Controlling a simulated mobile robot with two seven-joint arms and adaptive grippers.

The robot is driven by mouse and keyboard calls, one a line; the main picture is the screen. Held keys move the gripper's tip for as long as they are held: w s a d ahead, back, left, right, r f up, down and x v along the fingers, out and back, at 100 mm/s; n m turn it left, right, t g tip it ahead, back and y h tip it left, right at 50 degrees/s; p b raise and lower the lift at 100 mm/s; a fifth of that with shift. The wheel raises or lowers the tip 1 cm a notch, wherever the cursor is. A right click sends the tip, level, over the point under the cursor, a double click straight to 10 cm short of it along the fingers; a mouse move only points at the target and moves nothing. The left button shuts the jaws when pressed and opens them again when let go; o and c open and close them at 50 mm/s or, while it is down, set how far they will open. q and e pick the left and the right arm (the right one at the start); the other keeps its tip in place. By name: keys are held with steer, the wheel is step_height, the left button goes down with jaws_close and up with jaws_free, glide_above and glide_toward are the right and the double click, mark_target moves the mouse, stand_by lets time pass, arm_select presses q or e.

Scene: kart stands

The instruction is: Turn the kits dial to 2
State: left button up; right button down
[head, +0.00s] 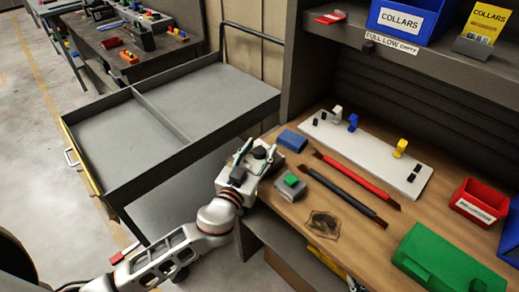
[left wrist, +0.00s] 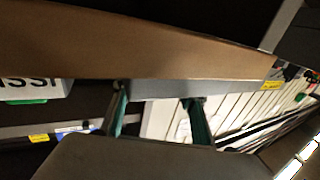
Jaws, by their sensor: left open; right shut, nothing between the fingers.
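A small dark knob (head: 368,47) sits on the upper shelf's front edge, beside a label reading FULL LOW EMPTY (head: 391,43). I see no dial marked kits or numbered 2. A brown board with a grey edge strip (left wrist: 205,89) lies just beyond the fingertips. My right gripper is not seen.
The bench (head: 335,225) holds a white peg board (head: 372,152), red and black rods, a blue block (head: 293,140), a red bin (head: 479,200) and a green case (head: 440,262). A blue collars bin (head: 405,18) is on the shelf. An empty grey cart (head: 205,105) stands left.

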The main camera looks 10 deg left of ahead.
arm_select(q)
steer(key=c, duration=1.1)
arm_select(e)
steer(key=shift+s+f, duration=0.1)
steer(key=shift+f, duration=0.1)
